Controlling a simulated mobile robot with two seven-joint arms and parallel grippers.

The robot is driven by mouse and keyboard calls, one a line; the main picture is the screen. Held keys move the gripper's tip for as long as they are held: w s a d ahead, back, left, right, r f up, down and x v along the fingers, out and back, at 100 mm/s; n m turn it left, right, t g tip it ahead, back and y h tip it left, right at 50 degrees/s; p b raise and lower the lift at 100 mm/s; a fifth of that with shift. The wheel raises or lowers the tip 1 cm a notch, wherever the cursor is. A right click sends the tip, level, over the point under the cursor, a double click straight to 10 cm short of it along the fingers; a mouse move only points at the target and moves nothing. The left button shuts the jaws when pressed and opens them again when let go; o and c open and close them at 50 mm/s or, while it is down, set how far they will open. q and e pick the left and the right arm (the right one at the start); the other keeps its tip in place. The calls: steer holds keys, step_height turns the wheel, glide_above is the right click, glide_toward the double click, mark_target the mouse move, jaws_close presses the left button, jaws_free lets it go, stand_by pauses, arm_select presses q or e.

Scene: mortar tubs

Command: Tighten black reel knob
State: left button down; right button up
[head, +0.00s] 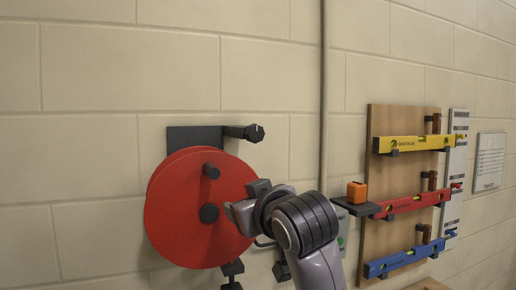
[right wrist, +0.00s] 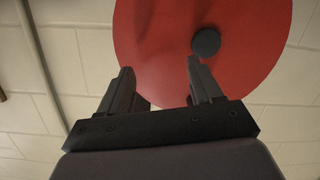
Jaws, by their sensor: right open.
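A red reel (head: 175,215) is mounted on the wall at the left of the head view. A black knob with a white mark (head: 254,133) sticks out to the right from the dark bracket above the reel. My right gripper (head: 240,214) is at the reel's right side. In the right wrist view the gripper (right wrist: 160,72) is open and empty, in front of the red disc (right wrist: 160,30). A dark round knob (right wrist: 206,42) shows beyond its right finger, not between the fingers.
A vertical pipe (head: 323,90) runs down the wall right of the reel. An orange block (head: 357,192) sits on a small black shelf beside my right arm. A wooden board (head: 405,115) holds yellow, red and blue levels. Dark fittings (head: 232,268) show below the reel.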

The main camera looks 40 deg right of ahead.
steer(key=m+t+h, duration=0.2)
glide_toward(256, 134)
steer(key=w, duration=0.2)
steer(key=x, duration=0.2)
steer(key=p+x, duration=0.1)
steer(key=x, duration=0.4)
steer(key=shift+d+p, duration=0.35)
steer(key=shift+p, duration=0.05)
steer(key=c, duration=1.1)
steer(key=shift+o, duration=0.2)
